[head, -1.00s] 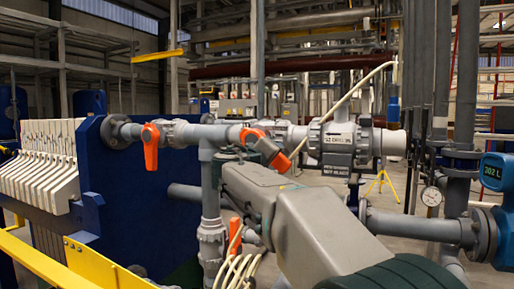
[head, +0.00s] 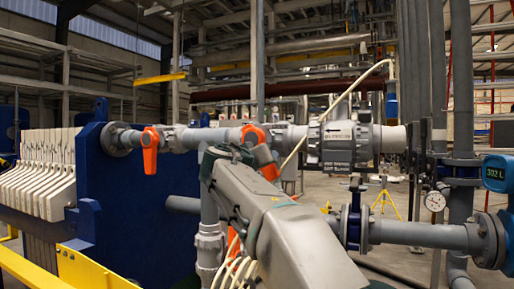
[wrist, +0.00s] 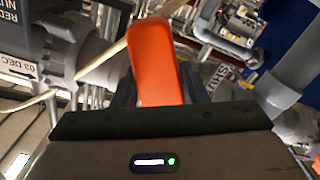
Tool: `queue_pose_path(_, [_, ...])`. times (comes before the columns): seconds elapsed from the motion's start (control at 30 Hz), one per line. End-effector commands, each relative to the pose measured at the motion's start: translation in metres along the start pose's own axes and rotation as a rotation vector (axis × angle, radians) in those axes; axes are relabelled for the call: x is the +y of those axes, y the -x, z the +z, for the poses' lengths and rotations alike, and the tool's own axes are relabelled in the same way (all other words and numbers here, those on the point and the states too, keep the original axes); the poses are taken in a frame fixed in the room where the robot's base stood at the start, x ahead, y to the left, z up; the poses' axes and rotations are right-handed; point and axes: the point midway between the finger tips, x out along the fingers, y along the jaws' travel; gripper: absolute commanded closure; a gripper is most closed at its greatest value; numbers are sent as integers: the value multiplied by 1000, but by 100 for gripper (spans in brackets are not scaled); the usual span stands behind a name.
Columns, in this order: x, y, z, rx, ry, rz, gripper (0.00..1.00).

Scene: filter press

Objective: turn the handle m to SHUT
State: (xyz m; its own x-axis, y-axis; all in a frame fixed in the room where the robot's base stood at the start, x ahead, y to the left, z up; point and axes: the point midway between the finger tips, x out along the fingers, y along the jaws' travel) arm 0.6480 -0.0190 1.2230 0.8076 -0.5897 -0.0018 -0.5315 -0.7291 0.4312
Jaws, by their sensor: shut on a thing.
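An orange valve handle (head: 270,173) sits on the grey horizontal pipe in the head view, slanting steeply down to the right. I cannot read a letter on it. My gripper (head: 262,155) is shut on this handle; my arm partly covers the hold. In the wrist view the orange handle (wrist: 155,62) stands up large between the dark fingers of my gripper (wrist: 165,90). A small pale plate (wrist: 217,78) with dark lettering, possibly SHUT, lies just right of the handle.
Another orange handle (head: 150,150) hangs down on the pipe to the left. A third orange handle (head: 233,242) is lower, beside pale hoses. A grey labelled valve body (head: 340,142) is right of the gripped handle. A blue press plate (head: 130,200) stands at left.

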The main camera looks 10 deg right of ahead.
Motion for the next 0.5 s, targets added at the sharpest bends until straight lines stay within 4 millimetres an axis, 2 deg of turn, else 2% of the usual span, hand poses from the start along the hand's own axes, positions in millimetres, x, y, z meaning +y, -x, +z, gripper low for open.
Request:
queue_pose_path(0.03, [-10,1,3,6,-38,-10,90])
queue_pose_path(0.5, [-26,2,-2,8,-308,-14,90])
